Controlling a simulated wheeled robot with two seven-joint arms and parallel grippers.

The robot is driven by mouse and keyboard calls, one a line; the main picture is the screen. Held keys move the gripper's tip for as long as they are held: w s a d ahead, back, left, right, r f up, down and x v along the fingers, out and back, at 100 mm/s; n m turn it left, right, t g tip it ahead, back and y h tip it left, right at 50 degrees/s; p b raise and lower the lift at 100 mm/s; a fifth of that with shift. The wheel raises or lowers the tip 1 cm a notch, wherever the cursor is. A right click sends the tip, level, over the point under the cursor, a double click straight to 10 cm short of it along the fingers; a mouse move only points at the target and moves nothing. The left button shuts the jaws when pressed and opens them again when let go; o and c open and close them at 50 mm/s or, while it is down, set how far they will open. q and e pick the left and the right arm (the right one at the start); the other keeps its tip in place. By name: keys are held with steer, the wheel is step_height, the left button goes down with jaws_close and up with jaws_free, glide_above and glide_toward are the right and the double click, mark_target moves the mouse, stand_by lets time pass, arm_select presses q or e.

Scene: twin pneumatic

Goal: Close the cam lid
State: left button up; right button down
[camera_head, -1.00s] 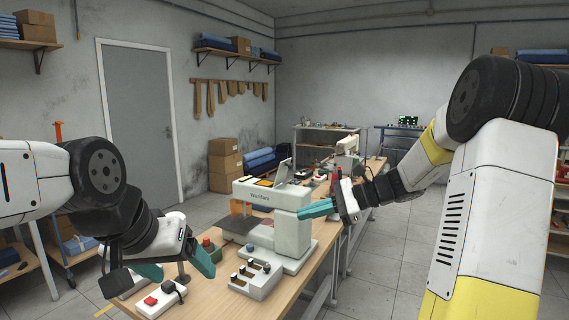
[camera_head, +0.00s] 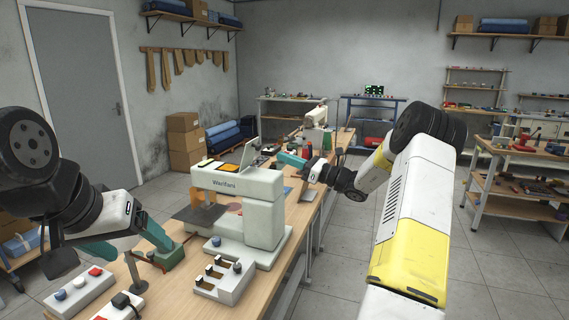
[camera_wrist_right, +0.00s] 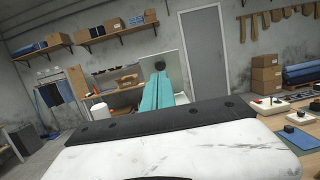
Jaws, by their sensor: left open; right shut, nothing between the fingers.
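The cam lid (camera_head: 251,152) is a pale panel standing up, open, on top of the white sewing machine (camera_head: 235,182). My right gripper (camera_head: 284,157) is shut and empty, to the right of the lid at about its height in the head view, with a visible gap. In the right wrist view its teal fingers (camera_wrist_right: 158,92) are together in front of the lid panel (camera_wrist_right: 174,62), which shows a dark round knob. Whether they touch it cannot be told there. My left gripper (camera_head: 128,242) is open at the lower left, over the table's near side.
Control boxes (camera_head: 80,293) with coloured buttons and a block with slots (camera_head: 224,281) stand near the machine on the wooden table (camera_head: 180,290). A second machine (camera_head: 314,128) stands farther back. Open floor lies right of the table.

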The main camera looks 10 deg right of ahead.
mark_target(260, 147)
steer(key=x, duration=0.6)
steer(key=shift+w+a, duration=0.1)
steer(key=shift+a, duration=0.15)
steer(key=shift+r, duration=0.2)
